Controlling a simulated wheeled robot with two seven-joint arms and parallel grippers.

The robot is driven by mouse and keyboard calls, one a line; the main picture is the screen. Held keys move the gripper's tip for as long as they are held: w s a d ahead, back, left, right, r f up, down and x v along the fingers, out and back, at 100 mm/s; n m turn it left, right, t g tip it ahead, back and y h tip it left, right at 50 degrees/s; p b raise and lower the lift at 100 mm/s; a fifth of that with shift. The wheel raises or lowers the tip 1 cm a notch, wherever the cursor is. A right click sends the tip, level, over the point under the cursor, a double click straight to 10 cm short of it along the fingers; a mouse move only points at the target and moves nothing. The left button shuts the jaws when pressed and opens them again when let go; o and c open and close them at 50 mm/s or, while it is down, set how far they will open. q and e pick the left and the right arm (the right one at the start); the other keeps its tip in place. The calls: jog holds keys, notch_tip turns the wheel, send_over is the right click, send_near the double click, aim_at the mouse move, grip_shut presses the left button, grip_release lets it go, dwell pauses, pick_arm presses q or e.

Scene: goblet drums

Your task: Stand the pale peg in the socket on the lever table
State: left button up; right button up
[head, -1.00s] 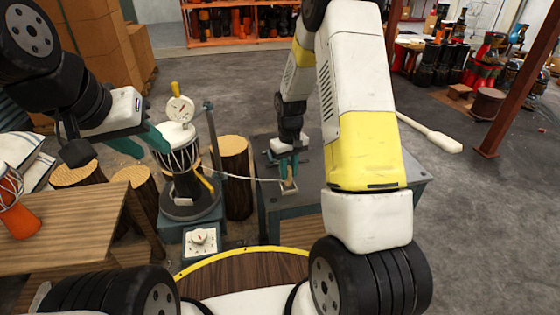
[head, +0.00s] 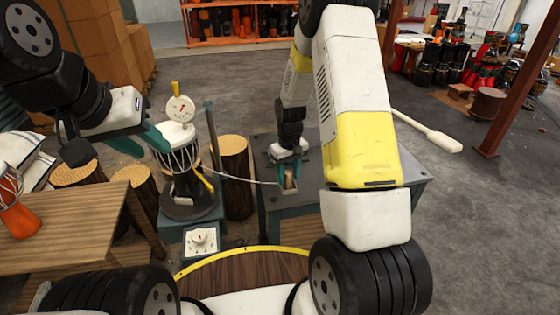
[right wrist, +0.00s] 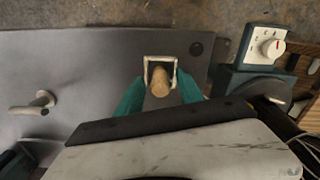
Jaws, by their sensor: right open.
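The pale peg (head: 289,181) is at the light square socket on the lever table (head: 275,207). In the right wrist view the peg (right wrist: 160,82) shows inside the socket's square rim (right wrist: 147,68), roughly upright; its foot is hidden. My right gripper (head: 289,178) is open, with one teal finger on each side of the peg. Its fingers also show in the right wrist view (right wrist: 160,94), apart from the peg. My left gripper (head: 140,143) has its teal fingers spread beside the goblet drum (head: 180,154), with nothing seen between them.
A thin pale rod (head: 245,180) runs from the drum's stand to the socket. A dial box (head: 201,241) sits below the drum. A metal handle (right wrist: 36,104) is on the lever table in the right wrist view. Log stumps (head: 236,175) and a wooden table (head: 65,220) stand left.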

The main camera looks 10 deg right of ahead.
aim_at(288, 173)
jog(key=s+r+t, duration=0.1)
jog(key=s+r, duration=0.2)
jog(key=r, duration=0.6)
jog(key=s+r+m+t+y, duration=0.1)
jog(key=s+r, duration=0.2)
jog(key=r, duration=0.6)
jog(key=s+r+t, duration=0.1)
jog(key=s+r, duration=0.2)
jog(key=r, duration=0.5)
jog(key=s+a+r+m+t, duration=0.1)
jog(key=s+r, duration=0.2)
jog(key=s, duration=0.4)
jog(key=s+a+r+t+y, duration=0.1)
jog(key=s+r+t, duration=0.1)
jog(key=s, duration=0.6)
jog(key=shift+a+r+m, duration=0.15)
jog(key=shift+r+m, duration=0.25)
jog(key=shift+r, duration=0.4)
